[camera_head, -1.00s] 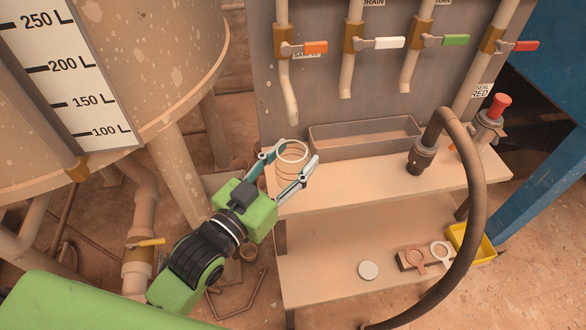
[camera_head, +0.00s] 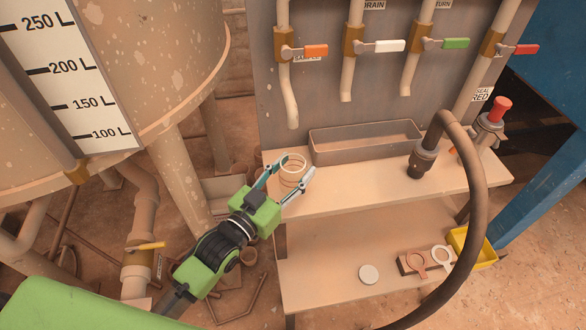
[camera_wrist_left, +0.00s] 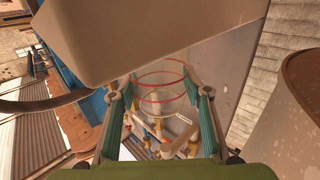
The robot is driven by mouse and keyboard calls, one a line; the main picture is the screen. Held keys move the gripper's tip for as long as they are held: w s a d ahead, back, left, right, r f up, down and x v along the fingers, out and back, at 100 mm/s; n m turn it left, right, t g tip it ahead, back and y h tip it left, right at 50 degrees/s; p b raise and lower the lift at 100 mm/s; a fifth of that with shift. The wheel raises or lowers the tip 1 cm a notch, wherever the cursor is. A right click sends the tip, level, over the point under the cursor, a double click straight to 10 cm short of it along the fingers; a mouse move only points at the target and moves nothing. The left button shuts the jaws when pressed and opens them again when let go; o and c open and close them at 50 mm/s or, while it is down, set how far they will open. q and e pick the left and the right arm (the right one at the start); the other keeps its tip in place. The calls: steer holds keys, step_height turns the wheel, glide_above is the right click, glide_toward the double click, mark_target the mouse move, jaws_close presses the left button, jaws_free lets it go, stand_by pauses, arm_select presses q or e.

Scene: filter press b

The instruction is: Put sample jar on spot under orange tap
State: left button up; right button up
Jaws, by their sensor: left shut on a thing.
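The clear sample jar (camera_head: 293,172) with ring lines is between the fingers of my left gripper (camera_head: 290,180), over the left end of the upper shelf. My left gripper is shut on it. The jar also shows in the left wrist view (camera_wrist_left: 162,88), between the two fingers. The orange tap (camera_head: 315,51) is on the grey panel, and its pipe opening (camera_head: 292,122) hangs above and behind the jar. I cannot tell whether the jar touches the shelf. The spot under the tap cannot be made out. My right gripper is not in view.
A grey trough (camera_head: 365,142) stands on the upper shelf (camera_head: 390,190), right of the jar. A dark hose (camera_head: 480,190) arches over the shelf's right side. A large tank (camera_head: 150,60) stands left.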

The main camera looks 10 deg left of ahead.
arm_select(q)
steer(key=o, duration=0.8)
steer(key=shift+f, duration=0.2)
steer(key=o, duration=0.4)
steer(key=shift+r, duration=0.15)
steer(key=shift+s+r, duration=0.1)
steer(key=shift+s, duration=0.05)
steer(key=shift+p+v, duration=1.9)
steer(key=shift+v, duration=4)
